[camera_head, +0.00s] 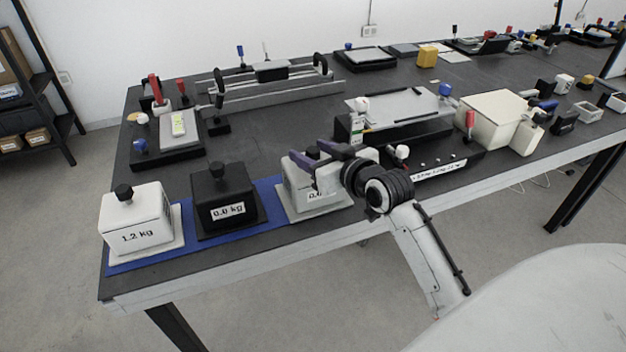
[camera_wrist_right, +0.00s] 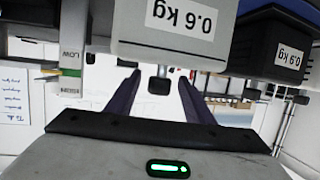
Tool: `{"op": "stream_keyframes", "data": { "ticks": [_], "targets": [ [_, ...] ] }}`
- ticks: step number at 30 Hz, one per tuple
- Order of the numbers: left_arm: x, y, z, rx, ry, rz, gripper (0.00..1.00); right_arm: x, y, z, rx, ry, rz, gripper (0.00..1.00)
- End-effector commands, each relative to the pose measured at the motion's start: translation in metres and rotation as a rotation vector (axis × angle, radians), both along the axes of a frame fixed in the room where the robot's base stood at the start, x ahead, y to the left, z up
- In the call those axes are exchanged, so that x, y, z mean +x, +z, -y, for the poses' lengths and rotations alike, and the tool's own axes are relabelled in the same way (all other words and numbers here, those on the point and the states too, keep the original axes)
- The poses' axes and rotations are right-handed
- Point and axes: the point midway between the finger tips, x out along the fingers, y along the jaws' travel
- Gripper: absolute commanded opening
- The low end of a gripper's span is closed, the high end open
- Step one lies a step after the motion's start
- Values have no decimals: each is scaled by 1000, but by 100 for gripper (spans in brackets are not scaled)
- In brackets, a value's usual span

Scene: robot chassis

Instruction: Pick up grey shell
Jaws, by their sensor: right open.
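The grey shell (camera_head: 297,190) stands upright on the blue mat (camera_head: 268,188), at the right end of a row of three. It has a dark knob on top and a white label, read as 0.6 kg in the right wrist view, where the shell (camera_wrist_right: 170,47) appears upside down. My right gripper (camera_head: 312,159) is open at the top of this shell and partly hides it. In the wrist view its purple fingers stand either side of the dark knob (camera_wrist_right: 159,80), with gaps showing. I cannot tell their exact depth against the knob. My left gripper is not in view.
A black shell (camera_head: 223,191) and a white 1.2 kg shell (camera_head: 136,212) stand left of the grey one. A black device with a grey top (camera_head: 405,110) and a cream box (camera_head: 493,115) stand to the right. The table's front edge is close.

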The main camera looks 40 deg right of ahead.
Motion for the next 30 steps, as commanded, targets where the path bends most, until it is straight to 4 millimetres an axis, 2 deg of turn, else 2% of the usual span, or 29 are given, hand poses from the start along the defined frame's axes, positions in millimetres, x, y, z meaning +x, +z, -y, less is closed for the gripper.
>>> {"op": "stream_keyframes", "data": {
  "ticks": [3,6,15,24,30],
  "targets": [
    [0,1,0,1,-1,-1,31,20,-1,1,1,1,2,48],
    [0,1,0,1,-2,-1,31,30,-6,2,1,1,0,48],
    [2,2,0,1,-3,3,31,34,-8,2,0,1,0,48],
    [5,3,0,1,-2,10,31,34,-8,2,0,0,0,0],
    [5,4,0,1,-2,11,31,34,-8,2,0,0,0,0]
  ]
}}
